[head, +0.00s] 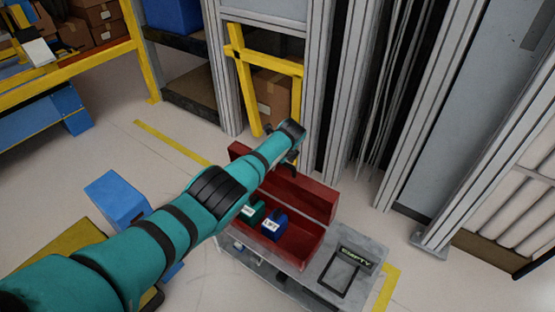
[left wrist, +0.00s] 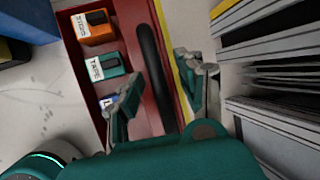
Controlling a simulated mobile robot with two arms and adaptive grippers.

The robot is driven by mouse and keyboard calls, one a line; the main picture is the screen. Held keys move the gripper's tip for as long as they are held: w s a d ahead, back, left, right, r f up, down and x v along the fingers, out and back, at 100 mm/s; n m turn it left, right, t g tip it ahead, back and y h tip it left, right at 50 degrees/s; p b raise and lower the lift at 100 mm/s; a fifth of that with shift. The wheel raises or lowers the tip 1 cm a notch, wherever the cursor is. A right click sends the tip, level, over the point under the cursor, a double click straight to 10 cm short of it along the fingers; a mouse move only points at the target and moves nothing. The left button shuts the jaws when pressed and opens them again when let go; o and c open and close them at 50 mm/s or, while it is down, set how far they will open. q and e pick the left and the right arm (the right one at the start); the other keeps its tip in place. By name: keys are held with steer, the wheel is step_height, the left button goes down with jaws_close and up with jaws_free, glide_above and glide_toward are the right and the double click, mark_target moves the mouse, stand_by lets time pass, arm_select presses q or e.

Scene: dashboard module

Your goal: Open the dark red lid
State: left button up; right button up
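The dark red lid (head: 308,196) stands raised along the back of a red box (head: 303,248), whose inside shows in the head view. In the left wrist view the lid (left wrist: 165,100) carries a long dark handle (left wrist: 150,70). My left gripper (head: 293,158) is above the lid's far left part, its arm crossing over the box. Its fingers (left wrist: 160,72) are spread apart in the left wrist view, with the lid and handle seen between them. I cannot tell whether they touch the lid. My right gripper is not in view.
The box holds a blue box (head: 273,224), a green box (head: 251,214) and an orange box (left wrist: 93,27). A yellow frame (head: 246,85) and grey posts (head: 350,90) rise close behind.

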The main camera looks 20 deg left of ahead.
arm_select(q)
steer(key=shift+d+r, duration=0.1)
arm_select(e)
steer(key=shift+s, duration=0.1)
arm_select(q)
steer(key=v, duration=1.1)
steer(key=shift+s+r, duration=0.25)
steer(key=shift+r, duration=0.1)
